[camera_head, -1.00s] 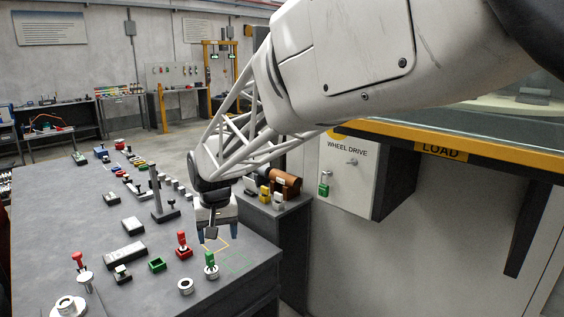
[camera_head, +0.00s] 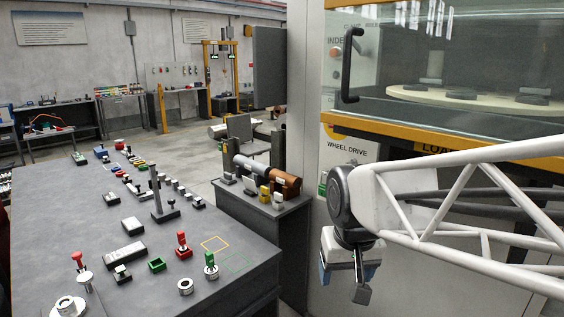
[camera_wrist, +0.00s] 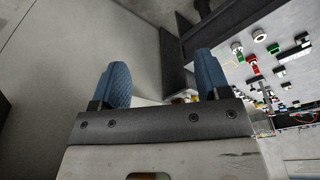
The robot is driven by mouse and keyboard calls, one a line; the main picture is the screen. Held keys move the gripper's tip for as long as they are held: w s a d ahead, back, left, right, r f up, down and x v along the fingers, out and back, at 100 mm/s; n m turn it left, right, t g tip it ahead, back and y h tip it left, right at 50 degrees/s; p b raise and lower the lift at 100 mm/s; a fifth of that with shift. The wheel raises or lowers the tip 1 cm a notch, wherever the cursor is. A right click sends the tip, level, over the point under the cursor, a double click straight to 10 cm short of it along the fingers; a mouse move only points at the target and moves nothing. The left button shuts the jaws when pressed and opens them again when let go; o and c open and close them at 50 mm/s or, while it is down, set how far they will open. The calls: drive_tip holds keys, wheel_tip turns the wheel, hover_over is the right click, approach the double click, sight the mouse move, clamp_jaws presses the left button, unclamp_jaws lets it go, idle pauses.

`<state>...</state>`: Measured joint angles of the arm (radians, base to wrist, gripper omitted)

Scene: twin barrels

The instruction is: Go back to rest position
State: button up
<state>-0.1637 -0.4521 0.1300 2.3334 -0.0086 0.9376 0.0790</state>
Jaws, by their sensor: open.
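My gripper (camera_head: 345,268) hangs at the lower right of the head view, to the right of the grey workbench (camera_head: 60,215) and in front of the machine's lower panel. In the wrist view its two blue fingers (camera_wrist: 163,82) stand wide apart, and nothing is between them. My white lattice arm reaches in from the right edge of the head view.
The bench holds a green-handled piece (camera_head: 210,262), a red-handled piece (camera_head: 182,245), a green square block (camera_head: 157,265) and several other parts. A side table (camera_head: 262,208) carries a brown cylinder (camera_head: 285,182). The machine's yellow ledge (camera_head: 400,138) is above my gripper.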

drive_tip(key=s+d+f+m, duration=0.1)
drive_tip(key=s+d+f, duration=0.2)
drive_tip(key=s+d, duration=0.4)
drive_tip(key=shift+s, duration=2.05)
